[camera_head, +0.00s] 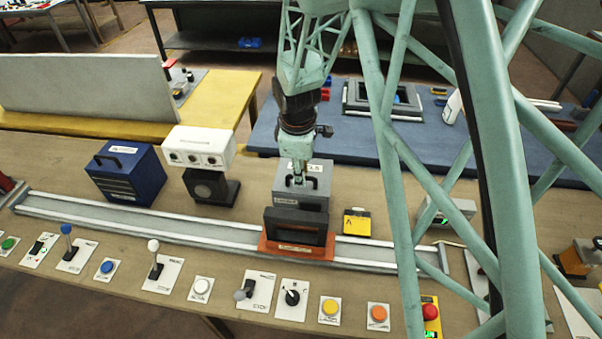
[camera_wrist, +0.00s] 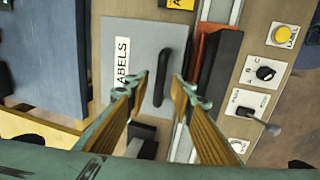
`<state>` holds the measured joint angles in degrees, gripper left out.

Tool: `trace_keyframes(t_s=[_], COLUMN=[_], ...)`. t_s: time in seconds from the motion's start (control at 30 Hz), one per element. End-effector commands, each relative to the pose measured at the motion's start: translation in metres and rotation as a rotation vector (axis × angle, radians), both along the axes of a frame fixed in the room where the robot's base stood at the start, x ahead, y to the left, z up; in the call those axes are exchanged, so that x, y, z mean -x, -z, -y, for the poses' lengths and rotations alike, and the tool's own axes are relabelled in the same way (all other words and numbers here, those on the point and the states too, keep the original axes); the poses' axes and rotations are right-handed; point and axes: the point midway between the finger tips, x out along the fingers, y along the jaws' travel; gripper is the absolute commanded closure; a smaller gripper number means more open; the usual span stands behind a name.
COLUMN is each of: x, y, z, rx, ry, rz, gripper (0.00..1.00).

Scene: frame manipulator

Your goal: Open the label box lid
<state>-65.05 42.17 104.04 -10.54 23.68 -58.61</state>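The label box (camera_head: 287,199) is a grey box with a closed grey lid (camera_wrist: 143,42), marked "LABELS" in the wrist view. A black bar handle (camera_wrist: 163,72) stands on the lid. My gripper (camera_wrist: 160,81) is open above the lid, its two fingers on either side of the handle's lower part in the wrist view. Gaps show between the fingers and the handle; I cannot tell how far down the tips reach. In the head view my gripper (camera_head: 298,178) points down at the lid, and the fingers partly cover the handle.
A dark device on an orange base (camera_head: 296,246) stands in front of the box on a metal rail (camera_head: 140,222). A blue drawer box (camera_head: 128,173) and a white-topped device (camera_head: 198,148) stand left. A yellow-black block (camera_head: 357,223) sits right. Buttons and levers line the front edge.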

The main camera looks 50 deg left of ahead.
Motion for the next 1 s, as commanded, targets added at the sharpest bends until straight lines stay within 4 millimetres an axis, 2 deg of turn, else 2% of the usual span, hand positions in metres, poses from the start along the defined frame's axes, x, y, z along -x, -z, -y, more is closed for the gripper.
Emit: trace_keyframes(t_s=[0.07,0.3,0.67,1.0], x=[0.000,0.000,-0.001,-0.010], y=[0.000,0.000,-0.002,-0.022], z=[0.000,0.000,-0.001,-0.010], rx=[0.000,0.000,0.000,-0.003], ry=[0.000,0.000,0.001,0.001], rz=[0.000,0.000,0.000,0.001], gripper=[0.77,0.99,1.00,1.00])
